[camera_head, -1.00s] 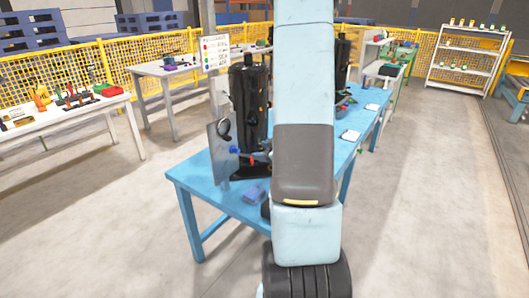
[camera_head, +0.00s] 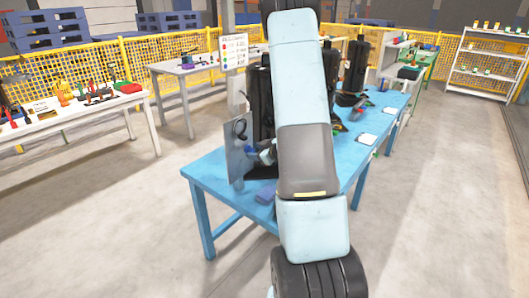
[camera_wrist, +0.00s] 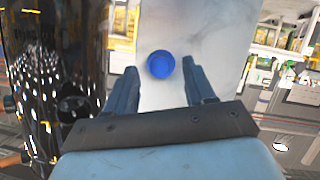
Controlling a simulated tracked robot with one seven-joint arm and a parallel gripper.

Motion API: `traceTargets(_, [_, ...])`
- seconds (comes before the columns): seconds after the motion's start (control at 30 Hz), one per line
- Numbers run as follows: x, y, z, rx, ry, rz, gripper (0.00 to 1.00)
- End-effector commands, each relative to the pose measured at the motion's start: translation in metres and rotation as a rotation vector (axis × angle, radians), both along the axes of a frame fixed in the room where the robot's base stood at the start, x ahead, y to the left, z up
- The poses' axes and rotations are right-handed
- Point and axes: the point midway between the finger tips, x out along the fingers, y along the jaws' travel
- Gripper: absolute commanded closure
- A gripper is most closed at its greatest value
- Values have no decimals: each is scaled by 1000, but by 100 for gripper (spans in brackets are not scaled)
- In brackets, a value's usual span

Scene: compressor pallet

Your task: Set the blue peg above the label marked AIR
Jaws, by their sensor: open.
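The blue peg (camera_wrist: 161,64) shows as a round end facing the wrist camera, against a pale grey plate (camera_wrist: 158,110). My gripper (camera_wrist: 160,67) is open, with one finger on each side of the peg in that view. I see no finger touching it, and its depth between them is unclear. In the head view the upright plate (camera_head: 236,163) stands on the blue table (camera_head: 213,170), and my gripper (camera_head: 262,153) is close to its right face, partly hidden by my arm. I cannot make out the peg there, and no AIR label is readable.
A black tank (camera_head: 260,100) stands behind the plate; its glossy side (camera_wrist: 55,80) fills the wrist view's left. A sign with coloured dots (camera_head: 234,50) is behind. A white table (camera_head: 60,115) with tools stands left.

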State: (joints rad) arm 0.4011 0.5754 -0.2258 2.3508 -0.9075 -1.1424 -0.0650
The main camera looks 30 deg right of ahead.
Motion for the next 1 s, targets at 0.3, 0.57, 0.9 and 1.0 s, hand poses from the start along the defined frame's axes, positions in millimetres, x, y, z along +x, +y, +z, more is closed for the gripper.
traceTargets(0.3, [14, 3, -6, 0, 0, 0, 46])
traceTargets(0.57, [14, 3, -6, 0, 0, -1, 50])
traceTargets(0.9, [14, 3, -6, 0, 0, -1, 82])
traceTargets(1.0, [14, 3, -6, 0, 0, -1, 92])
